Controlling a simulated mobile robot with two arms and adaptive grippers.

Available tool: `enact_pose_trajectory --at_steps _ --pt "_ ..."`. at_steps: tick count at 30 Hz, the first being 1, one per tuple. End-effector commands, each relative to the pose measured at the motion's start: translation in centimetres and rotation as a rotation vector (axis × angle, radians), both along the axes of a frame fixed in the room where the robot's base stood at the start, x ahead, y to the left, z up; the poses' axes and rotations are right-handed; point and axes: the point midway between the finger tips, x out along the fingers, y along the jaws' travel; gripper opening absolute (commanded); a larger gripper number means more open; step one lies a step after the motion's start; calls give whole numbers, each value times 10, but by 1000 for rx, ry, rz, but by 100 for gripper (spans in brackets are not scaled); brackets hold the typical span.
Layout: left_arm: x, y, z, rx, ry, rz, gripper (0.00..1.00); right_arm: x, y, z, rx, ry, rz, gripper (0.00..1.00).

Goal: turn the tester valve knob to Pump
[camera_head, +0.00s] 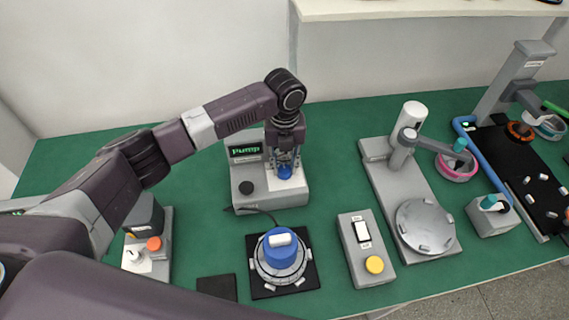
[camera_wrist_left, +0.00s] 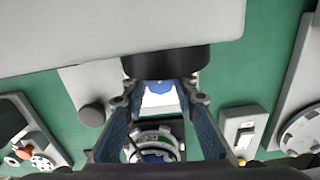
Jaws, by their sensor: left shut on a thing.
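The tester (camera_head: 270,198) is a grey unit on the green table, and its dark display (camera_head: 245,150) reads "Pump" in green. My left gripper (camera_head: 285,158) comes down in front of the tester's upright part, right of the display. A blue part (camera_head: 284,172) shows just below. My right gripper is not seen.
A black knob (camera_head: 246,187) sits on the tester's left. In front, a blue and grey hub motor (camera_head: 281,250) stands on a black mat with a cable to the tester. A switch box (camera_head: 366,250) and a grey press stand (camera_head: 395,165) are at right.

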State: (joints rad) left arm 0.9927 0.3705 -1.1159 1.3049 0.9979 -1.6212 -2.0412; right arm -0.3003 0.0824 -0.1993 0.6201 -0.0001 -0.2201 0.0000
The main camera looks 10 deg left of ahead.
Motion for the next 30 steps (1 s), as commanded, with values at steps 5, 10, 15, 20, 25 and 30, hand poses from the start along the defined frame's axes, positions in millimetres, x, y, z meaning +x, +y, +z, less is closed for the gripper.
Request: enact_pose_trajectory --at_steps 5,10,15,20,25,30 --pt "1 -1 1 -2 -2 2 2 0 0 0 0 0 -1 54" --pt "1 0 1 -2 -2 3 44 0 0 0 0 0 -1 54" --pt "0 0 1 -1 -1 3 44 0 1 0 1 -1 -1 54" --pt "1 0 4 -1 -1 3 44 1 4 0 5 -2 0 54" --pt "2 0 27 -1 -6 3 44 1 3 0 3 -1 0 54" --pt "2 0 64 -2 -6 3 44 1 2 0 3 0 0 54"
